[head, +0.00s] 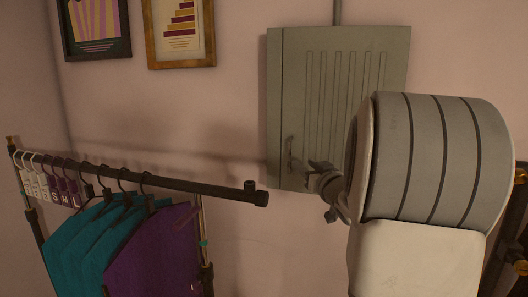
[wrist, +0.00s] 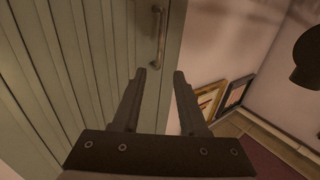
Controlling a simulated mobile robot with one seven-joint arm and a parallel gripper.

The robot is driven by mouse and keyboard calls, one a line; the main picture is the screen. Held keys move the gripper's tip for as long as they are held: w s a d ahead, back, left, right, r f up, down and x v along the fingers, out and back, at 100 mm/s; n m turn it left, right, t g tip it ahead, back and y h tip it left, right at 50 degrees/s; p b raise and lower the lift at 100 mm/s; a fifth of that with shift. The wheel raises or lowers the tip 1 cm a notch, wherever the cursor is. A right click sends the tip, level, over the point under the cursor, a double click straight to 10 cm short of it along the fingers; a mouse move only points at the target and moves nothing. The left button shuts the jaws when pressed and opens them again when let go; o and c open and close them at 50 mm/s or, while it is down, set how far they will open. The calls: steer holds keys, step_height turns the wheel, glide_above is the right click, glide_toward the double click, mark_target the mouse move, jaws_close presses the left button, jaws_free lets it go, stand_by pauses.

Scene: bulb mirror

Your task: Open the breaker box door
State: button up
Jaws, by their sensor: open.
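The breaker box (head: 340,95) is a grey-green metal cabinet on the wall in the head view, with a ribbed door that looks shut. Its small handle (head: 289,150) is upright near the door's lower left edge. In the wrist view the door (wrist: 70,60) fills the left side, and the handle (wrist: 160,35) shows beyond the fingertips. My gripper (wrist: 159,76) is open and empty, its two dark fingers apart. In the head view my gripper (head: 320,176) is just right of and below the handle; my arm hides the door's lower right part.
A clothes rack (head: 170,182) with teal and purple garments (head: 150,245) stands at the left; its rail ends left of the box. Two framed pictures (head: 180,30) hang on the upper left wall. Bare wall lies between rack and box.

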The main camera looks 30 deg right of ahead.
mark_target(290, 152)
steer(key=p+x, duration=0.1)
steer(key=x, duration=0.9)
steer(key=shift+w+p, duration=0.35)
jaws_close()
stand_by(0.9)
